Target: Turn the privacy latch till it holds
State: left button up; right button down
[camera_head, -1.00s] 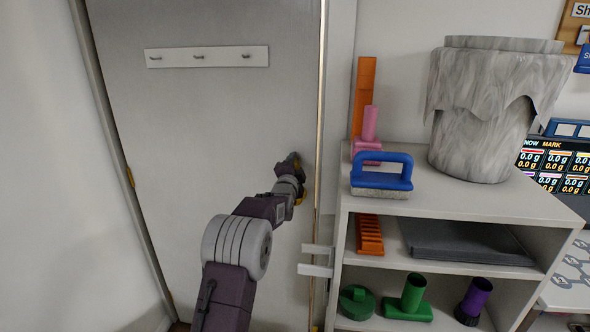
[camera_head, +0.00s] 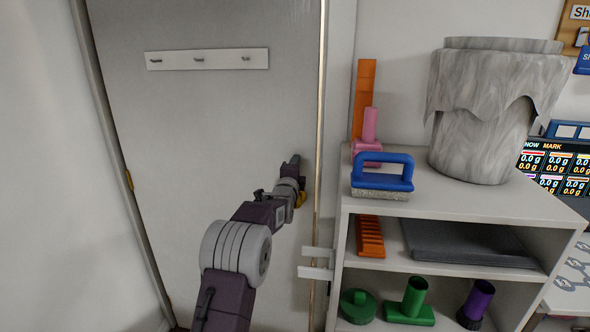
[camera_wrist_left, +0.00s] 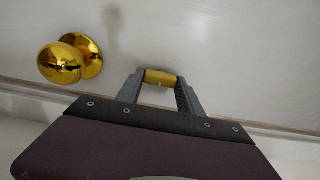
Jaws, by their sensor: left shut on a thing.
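The brass privacy latch (camera_wrist_left: 160,77) is on the grey door (camera_head: 215,120), between the two fingertips of my left gripper (camera_wrist_left: 161,82) in the left wrist view. The fingers are shut on it, one at each side. In the head view my left gripper (camera_head: 291,165) is against the door near its right edge, and it hides the latch there. The round brass knob (camera_wrist_left: 68,60) is left of the fingers in the wrist view, apart from them. A bit of brass, seemingly the knob (camera_head: 301,199), shows beside my wrist in the head view. My right gripper is out of view.
A hook rail (camera_head: 207,58) is high on the door. The door left of my arm is clear.

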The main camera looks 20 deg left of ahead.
pick_arm(q)
jog(key=o, duration=1.4)
jog(key=shift+d, duration=0.1)
jog(key=b+v, duration=0.2)
jog(key=v, duration=0.7)
